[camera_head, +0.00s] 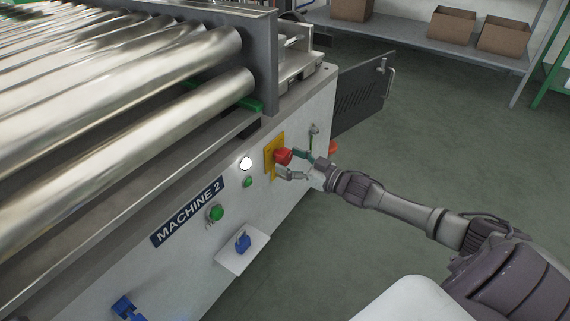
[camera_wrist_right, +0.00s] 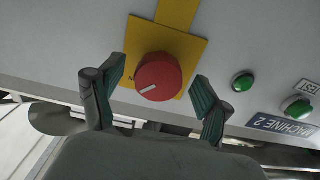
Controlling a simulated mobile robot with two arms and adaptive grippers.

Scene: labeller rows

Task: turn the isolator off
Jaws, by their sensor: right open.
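The isolator is a red rotary knob (camera_head: 283,156) on a yellow plate (camera_head: 268,158), on the front panel of Machine 2. In the right wrist view the red knob (camera_wrist_right: 158,77) bears a white pointer line lying slightly tilted from horizontal, its end toward lettering on the yellow plate (camera_wrist_right: 190,46) that is mostly hidden. My right gripper (camera_head: 292,165) is open in front of the knob. In the wrist view its two fingers (camera_wrist_right: 155,98) stand on either side of the knob, with gaps between. My left gripper is not in view.
A white lamp (camera_head: 246,163), green buttons (camera_head: 216,212) and a small shelf (camera_head: 243,253) with a blue item share the panel. A grey door (camera_head: 363,92) stands open at the machine's end. Rollers (camera_head: 120,130) lie above. Floor to the right is clear.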

